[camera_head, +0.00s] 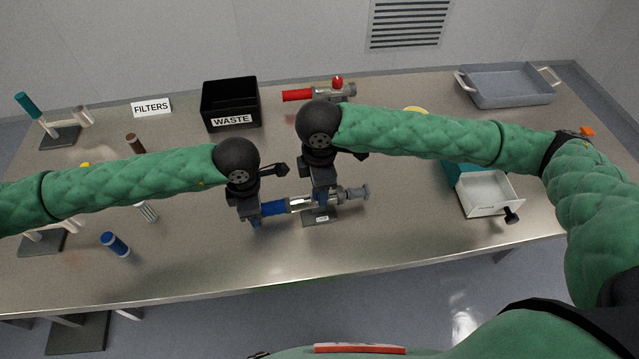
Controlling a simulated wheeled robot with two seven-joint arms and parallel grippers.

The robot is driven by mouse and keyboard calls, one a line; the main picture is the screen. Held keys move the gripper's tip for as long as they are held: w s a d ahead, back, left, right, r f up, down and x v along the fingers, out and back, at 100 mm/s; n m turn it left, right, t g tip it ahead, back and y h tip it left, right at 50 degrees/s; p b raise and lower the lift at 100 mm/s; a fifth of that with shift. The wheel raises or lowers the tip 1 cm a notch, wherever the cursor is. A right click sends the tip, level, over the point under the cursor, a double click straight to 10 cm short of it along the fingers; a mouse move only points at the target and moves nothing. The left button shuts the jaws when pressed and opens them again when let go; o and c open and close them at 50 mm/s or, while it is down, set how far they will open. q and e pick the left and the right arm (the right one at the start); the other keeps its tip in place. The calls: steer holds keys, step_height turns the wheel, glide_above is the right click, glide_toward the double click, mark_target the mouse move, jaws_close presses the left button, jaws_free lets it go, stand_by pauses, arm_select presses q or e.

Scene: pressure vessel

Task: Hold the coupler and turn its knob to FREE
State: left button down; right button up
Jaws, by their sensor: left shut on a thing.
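The coupler lies level across the table's middle front, with a blue sleeve (273,208) at its left, a silver body (300,203) and a grey end (359,192) at its right. It rests over a small grey labelled stand (325,219). My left gripper (254,219) is shut on the coupler's blue left end. My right gripper (322,200) is over the middle of the coupler, fingers pointing down; its fingertips are too small and dark to tell whether they are shut. The knob and its marking are hidden behind the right gripper.
A red-handled fitting (300,95) with a red knob lies at the back, beside the black WASTE bin (231,103). A grey tray (505,85) is back right, a white bin (488,193) front right. The front strip is clear.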

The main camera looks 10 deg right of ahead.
steer(key=c, duration=1)
steer(key=shift+m, duration=0.3)
steer(key=m, duration=0.2)
steer(key=shift+f+m, duration=0.1)
steer(key=shift+m, duration=0.3)
steer(key=m, duration=0.3)
steer(key=shift+m, duration=0.4)
steer(key=m, duration=0.6)
steer(key=shift+m, duration=0.4)
